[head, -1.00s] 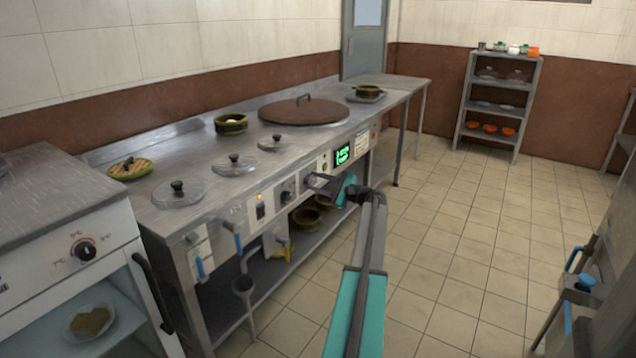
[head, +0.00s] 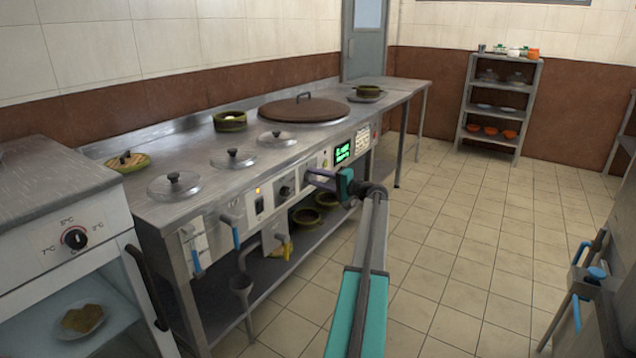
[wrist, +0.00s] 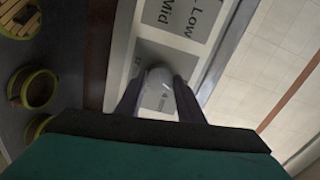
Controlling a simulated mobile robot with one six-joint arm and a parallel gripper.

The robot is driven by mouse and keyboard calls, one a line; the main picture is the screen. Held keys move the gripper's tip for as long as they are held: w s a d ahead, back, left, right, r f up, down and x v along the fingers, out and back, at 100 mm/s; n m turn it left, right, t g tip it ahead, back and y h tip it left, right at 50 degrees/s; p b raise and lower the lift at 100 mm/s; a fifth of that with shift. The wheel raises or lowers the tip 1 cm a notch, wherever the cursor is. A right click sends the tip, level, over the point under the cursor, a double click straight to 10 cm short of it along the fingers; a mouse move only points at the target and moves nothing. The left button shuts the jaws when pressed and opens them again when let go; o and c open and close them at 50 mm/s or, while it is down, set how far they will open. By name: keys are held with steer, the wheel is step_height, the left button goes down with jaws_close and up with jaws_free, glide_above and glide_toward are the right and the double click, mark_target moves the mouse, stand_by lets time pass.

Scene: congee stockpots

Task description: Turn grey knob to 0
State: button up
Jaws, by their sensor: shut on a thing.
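My gripper (head: 322,180) is at the front panel of the steel stove counter (head: 215,262). In the wrist view its two dark fingers (wrist: 160,95) stand on either side of a pale grey knob (wrist: 159,76) and are shut on it. My fingers hide much of this knob in the head view. A grey label plate (wrist: 180,20) with "Low" and "Mid" is beside the knob, and smaller markings lie around it. I cannot tell which marking the knob points to.
A black knob (head: 287,191) is on the panel left of my gripper, and a green-lit display (head: 342,152) is to its right. Glass lids (head: 176,186) and a brown round lid (head: 303,109) are on the counter. Bowls (head: 306,216) sit on the lower shelf. The tiled floor (head: 455,250) is open.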

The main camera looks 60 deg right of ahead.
steer(key=n+b, duration=0.2)
steer(key=shift+s+d+n, duration=0.1)
steer(key=shift+d+n, duration=0.1)
steer(key=shift+n, duration=0.2)
steer(key=shift+r+n, duration=0.1)
steer(key=shift+n, duration=0.6)
steer(key=o, duration=1.1)
steer(key=shift+c, duration=0.2)
steer(key=shift+a, duration=0.1)
steer(key=s+p, duration=0.3)
steer(key=s, duration=1)
steer(key=shift+s, duration=0.35)
steer(key=shift+a, duration=0.1)
